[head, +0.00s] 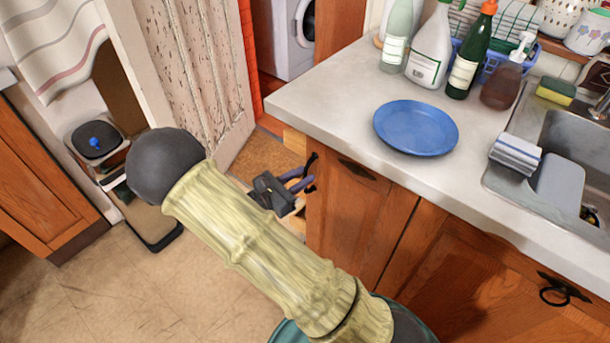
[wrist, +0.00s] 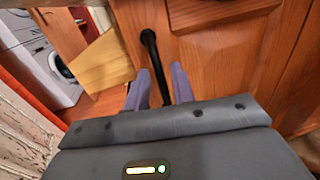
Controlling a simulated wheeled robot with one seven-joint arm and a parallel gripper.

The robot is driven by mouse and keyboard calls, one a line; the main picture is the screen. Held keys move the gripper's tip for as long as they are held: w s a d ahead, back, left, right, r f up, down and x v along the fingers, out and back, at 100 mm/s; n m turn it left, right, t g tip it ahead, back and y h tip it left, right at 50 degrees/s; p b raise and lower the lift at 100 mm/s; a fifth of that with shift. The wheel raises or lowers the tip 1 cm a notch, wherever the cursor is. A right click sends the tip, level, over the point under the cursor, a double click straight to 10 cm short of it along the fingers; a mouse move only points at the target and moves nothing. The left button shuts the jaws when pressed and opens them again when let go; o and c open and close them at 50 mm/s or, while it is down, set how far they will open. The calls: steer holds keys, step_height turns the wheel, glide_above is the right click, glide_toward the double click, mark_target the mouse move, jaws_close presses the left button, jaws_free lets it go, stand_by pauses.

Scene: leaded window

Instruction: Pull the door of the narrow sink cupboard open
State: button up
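The narrow sink cupboard door (head: 362,217) is a brown wooden panel under the left end of the counter. It looks flush with the cupboard front. A dark upright bar handle (head: 311,163) is at its left edge, and it also shows in the wrist view (wrist: 150,52). My gripper (head: 302,183) is at the handle, left of the door. In the wrist view its two purple fingers (wrist: 159,88) stand apart, one on each side of the bar. Gaps show beside the bar, so the fingers are not closed on it. The handle's lower end is hidden behind my gripper.
The counter (head: 330,95) above holds a blue plate (head: 416,128), several bottles and a sink (head: 575,150). A wider cupboard (head: 480,280) is to the right. A pedal bin (head: 100,150) stands at left. Tiled floor (head: 80,280) in front is clear.

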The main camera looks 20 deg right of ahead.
steer(key=shift+x, duration=0.9)
jaws_close()
steer(key=shift+a, duration=0.15)
